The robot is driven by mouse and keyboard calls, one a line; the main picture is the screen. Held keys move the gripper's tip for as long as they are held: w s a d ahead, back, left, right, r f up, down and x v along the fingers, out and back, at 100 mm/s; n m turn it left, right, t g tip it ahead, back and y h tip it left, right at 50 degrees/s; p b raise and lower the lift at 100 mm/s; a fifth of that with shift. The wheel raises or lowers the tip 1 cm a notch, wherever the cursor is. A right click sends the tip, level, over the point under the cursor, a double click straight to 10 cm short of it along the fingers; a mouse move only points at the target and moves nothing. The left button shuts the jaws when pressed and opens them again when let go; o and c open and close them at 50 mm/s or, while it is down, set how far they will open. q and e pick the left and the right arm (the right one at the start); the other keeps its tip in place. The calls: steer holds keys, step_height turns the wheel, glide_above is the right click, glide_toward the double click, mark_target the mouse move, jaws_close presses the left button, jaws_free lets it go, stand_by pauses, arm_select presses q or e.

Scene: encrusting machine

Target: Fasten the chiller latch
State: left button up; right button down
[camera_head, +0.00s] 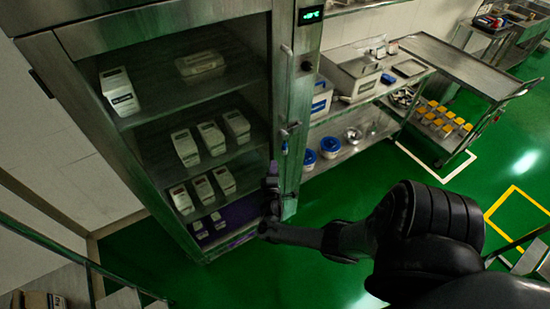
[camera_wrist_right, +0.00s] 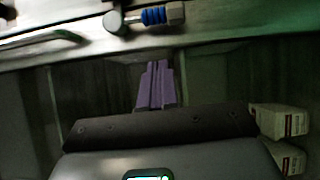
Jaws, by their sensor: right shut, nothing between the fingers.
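The chiller (camera_head: 160,25) is a tall steel cabinet on the left of the head view, with its shelves visible. Its latch (camera_head: 288,130) sits on the front frame, with a small blue part below the metal knob. In the right wrist view the latch (camera_wrist_right: 150,16) shows as a blue coil between metal ends, at the top. My right gripper (camera_head: 271,169) is below the latch at the chiller front, its purple fingers together and empty. In the wrist view the fingers (camera_wrist_right: 156,88) point towards the latch, apart from it in the picture. My left gripper is not in view.
White boxes (camera_head: 212,138) stand on the chiller shelves. A vertical handle (camera_head: 287,70) is above the latch, and a lit display (camera_head: 311,15) is near the top. A steel table (camera_head: 350,150) and a cart (camera_head: 460,65) stand to the right. Green floor (camera_head: 330,235) is open in front.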

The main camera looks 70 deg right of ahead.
steer(key=shift+v, duration=2.9)
steer(key=shift+s, duration=0.1)
